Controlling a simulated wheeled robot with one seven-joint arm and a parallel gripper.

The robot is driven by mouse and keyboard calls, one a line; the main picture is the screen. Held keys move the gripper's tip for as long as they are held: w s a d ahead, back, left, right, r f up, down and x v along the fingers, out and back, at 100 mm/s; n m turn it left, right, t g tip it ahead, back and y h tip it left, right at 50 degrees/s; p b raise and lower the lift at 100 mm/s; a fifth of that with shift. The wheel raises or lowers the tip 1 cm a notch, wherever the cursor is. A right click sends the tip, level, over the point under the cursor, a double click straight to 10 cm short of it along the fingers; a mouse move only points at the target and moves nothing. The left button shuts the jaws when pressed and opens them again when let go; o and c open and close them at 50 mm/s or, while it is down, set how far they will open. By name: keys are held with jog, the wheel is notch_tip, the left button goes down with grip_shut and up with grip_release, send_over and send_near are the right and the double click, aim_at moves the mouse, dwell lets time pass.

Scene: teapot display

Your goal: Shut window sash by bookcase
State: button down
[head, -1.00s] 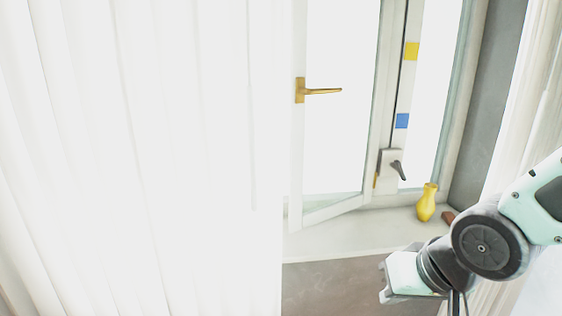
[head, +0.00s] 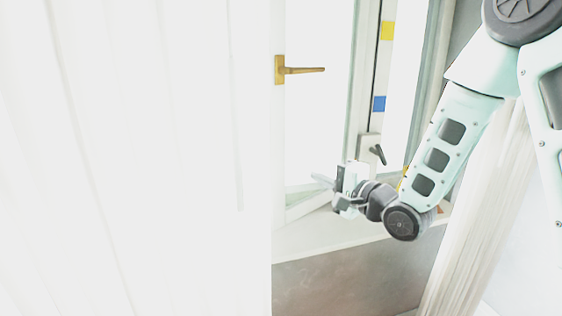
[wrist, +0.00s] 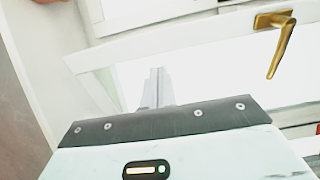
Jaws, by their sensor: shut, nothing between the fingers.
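The window sash (head: 279,130) stands open, swung into the room, with a brass handle (head: 300,70) on its left stile. In the wrist view the white sash frame (wrist: 180,38) crosses the upper part, with the handle (wrist: 280,42) at upper right. My gripper (head: 322,181) is shut and empty. In the head view it overlaps the lower part of the sash, just above the sill. In the wrist view its fingers (wrist: 157,86) point toward the sash glass; I cannot tell whether they touch it. No bookcase shows.
A white curtain (head: 130,150) fills the left and another (head: 480,215) hangs at right. The white sill (head: 320,235) runs below the sash. A dark latch (head: 378,154) sits on the window frame. My arm mostly hides a yellow vase on the sill.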

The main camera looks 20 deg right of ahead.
aim_at(279, 158)
jog(key=p+x, duration=0.3)
jog(key=x, duration=0.8)
jog(key=shift+w+a, duration=0.2)
jog(key=shift+w, duration=0.15)
jog(key=w+a+m+h+b, duration=0.2)
jog(key=w+h, duration=0.2)
jog(key=w, duration=0.4)
jog(key=w+a+m+t+h+b, duration=0.1)
jog(key=w+a+m+h+b, duration=0.1)
jog(key=w, duration=0.6)
jog(key=shift+a+r+m+t+h+b, duration=0.2)
jog(key=shift+a+m+t+h+b, duration=0.1)
jog(key=shift+m+h+b, duration=0.65)
jog(key=shift+n, duration=0.25)
